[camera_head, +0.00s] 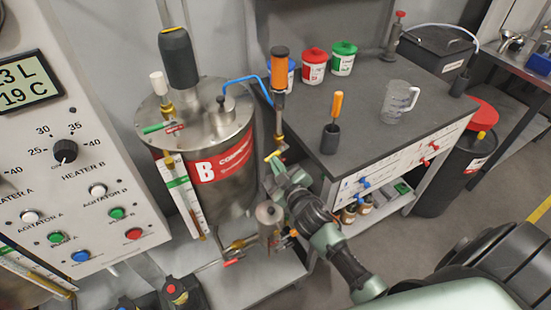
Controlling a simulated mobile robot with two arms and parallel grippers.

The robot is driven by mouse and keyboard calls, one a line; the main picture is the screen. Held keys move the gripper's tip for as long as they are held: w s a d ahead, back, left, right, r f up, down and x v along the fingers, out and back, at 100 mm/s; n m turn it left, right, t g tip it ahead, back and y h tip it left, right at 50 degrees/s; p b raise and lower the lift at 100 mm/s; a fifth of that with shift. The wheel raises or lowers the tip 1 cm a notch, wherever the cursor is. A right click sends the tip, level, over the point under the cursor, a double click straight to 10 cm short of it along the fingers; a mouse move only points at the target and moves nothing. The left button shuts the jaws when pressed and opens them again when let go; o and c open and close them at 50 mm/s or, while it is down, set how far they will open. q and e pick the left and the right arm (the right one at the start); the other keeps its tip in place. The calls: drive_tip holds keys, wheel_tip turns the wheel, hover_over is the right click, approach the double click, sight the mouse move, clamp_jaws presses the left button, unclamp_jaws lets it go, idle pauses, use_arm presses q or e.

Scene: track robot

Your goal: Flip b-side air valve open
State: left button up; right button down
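The B-side tank (225,165) is a steel drum with a red "B" label, left of centre. A small yellow valve handle (273,155) sits on the thin pipe below an orange-capped cylinder (280,68), just right of the tank. A green handle (156,128) lies on the tank lid. Which one is the air valve I cannot read from any label. My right gripper (278,173) is at the pipe, just below and very close to the yellow handle. Its fingers are small and partly hidden, so contact and opening are unclear. My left gripper is out of view.
A control panel (85,165) with knobs and buttons stands at the left. A dark-topped bench (400,125) at the right holds a clear jug (399,101) and lidded tubs. A red-handled valve (232,262) is below the tank. A black bin (445,185) stands beyond the bench.

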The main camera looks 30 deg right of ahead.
drive_tip(key=shift+d+f+n+b, duration=0.1)
drive_tip(key=shift+f+n+b, duration=0.15)
drive_tip(key=shift+n+b, duration=0.15)
drive_tip(key=shift+f+h, duration=0.15)
drive_tip(key=shift+h, duration=0.15)
drive_tip(key=shift+d+f+n+t+h+b, duration=0.15)
drive_tip(key=shift+d+f+n+b, duration=0.2)
drive_tip(key=shift+n+b, duration=0.75)
drive_tip(key=shift+d+f+n+t+h+b, duration=0.25)
drive_tip(key=shift+f+n+b, duration=0.2)
drive_tip(key=shift+n+b, duration=0.6)
drive_tip(key=shift+d+f+n+t+h+b, duration=0.1)
drive_tip(key=shift+d+f+n+b, duration=0.25)
drive_tip(key=shift+n+b, duration=0.7)
drive_tip(key=shift+d+f+n+b, duration=0.35)
drive_tip(key=shift+d+n+b, duration=0.1)
drive_tip(key=shift+n+b, duration=0.65)
